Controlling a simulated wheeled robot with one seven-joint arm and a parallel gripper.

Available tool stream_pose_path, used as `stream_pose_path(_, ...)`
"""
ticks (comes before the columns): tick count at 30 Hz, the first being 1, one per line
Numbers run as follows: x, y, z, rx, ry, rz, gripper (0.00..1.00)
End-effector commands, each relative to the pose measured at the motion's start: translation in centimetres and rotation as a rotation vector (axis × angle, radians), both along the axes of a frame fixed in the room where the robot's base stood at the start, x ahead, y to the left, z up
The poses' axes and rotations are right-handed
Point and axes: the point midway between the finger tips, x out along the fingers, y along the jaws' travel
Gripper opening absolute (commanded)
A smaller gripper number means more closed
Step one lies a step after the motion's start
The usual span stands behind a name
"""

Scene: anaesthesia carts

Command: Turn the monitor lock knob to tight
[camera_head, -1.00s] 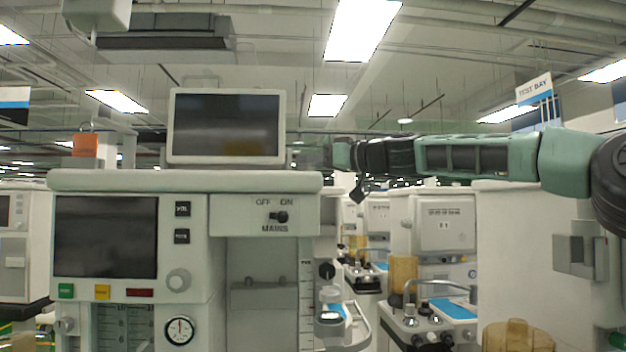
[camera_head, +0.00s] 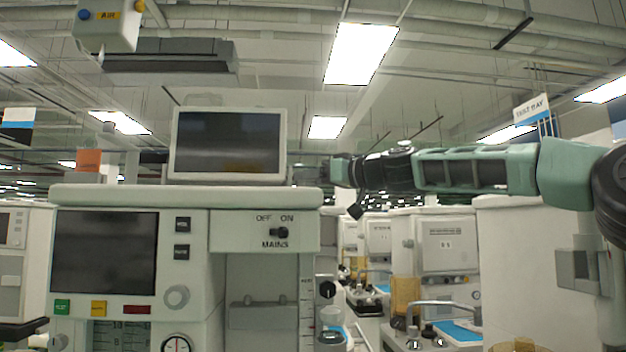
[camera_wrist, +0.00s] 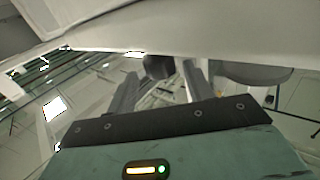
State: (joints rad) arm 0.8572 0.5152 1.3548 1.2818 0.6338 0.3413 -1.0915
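The monitor (camera_head: 230,143) with a dark screen and pale frame stands upright on top of the nearest anaesthesia cart (camera_head: 185,197). My gripper (camera_head: 308,173) reaches in from the right, level with the monitor's lower right side; its fingertips are hard to make out there. In the wrist view my gripper (camera_wrist: 160,80) has its two grey fingers spread apart. A dark round knob (camera_wrist: 158,67) shows between the fingertips, under a pale edge, with narrow gaps on both sides. It looks like the lock knob, but its marking is not visible. The knob is hidden in the head view.
The cart's front carries a mains switch (camera_head: 279,233), a dark screen (camera_head: 105,252) and a gauge. Other carts (camera_head: 447,245) stand behind to the right. A pale cabinet (camera_head: 520,260) stands below my arm. A ceiling unit (camera_head: 107,25) hangs at upper left.

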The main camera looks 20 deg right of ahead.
Motion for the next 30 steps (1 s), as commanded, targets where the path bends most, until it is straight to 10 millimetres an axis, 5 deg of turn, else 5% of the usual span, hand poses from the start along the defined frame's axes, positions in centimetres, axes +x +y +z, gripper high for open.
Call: stream_pose_path(30,0.56,-0.34,0.70,0.003,0.002,0.327,0.54)
